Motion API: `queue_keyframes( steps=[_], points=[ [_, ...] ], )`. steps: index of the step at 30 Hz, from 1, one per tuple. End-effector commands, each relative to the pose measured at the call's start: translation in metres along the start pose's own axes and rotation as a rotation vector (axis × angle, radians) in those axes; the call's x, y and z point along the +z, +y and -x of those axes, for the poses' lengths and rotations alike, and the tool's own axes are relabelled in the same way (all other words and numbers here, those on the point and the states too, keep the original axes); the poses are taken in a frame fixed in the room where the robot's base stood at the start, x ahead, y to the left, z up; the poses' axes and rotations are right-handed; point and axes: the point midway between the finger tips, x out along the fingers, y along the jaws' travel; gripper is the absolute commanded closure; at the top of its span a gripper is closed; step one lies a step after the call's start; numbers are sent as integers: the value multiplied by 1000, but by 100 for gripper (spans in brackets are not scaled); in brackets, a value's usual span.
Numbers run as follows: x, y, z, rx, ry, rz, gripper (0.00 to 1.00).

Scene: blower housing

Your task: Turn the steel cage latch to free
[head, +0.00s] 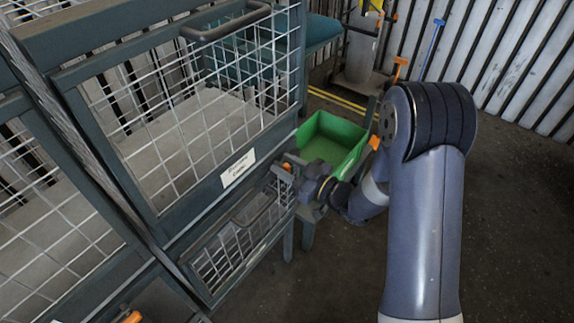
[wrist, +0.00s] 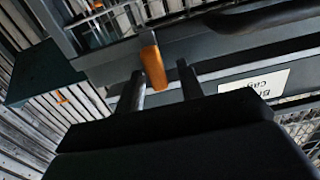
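The cage (head: 160,232) is a dark grey frame with steel mesh doors at left in the head view. Its latch has an orange handle (head: 287,167) at the right end of the bar between the upper and lower mesh. In the wrist view the orange handle (wrist: 153,68) is upright and slightly tilted, against the grey frame. My gripper (head: 293,177) is at the cage's right edge, close to the latch. In the wrist view its two fingers (wrist: 162,77) are apart, with the handle between them, nearer the left finger. I cannot tell whether either finger touches it.
A white label (head: 238,168) is on the cage bar, left of the latch. A dark pull handle (head: 226,21) is on top of the upper door. A green bin (head: 330,143) stands behind my gripper. Another orange handle (head: 132,317) shows at lower left. Floor at right is clear.

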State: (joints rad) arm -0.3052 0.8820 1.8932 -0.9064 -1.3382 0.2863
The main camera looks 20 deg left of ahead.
Motion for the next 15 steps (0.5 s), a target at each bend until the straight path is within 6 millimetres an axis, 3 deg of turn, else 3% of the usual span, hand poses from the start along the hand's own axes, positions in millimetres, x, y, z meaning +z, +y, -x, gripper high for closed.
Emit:
queue_keyframes(
  steps=[15],
  points=[
    [0,0,0,0,0,0,100]
  ],
)
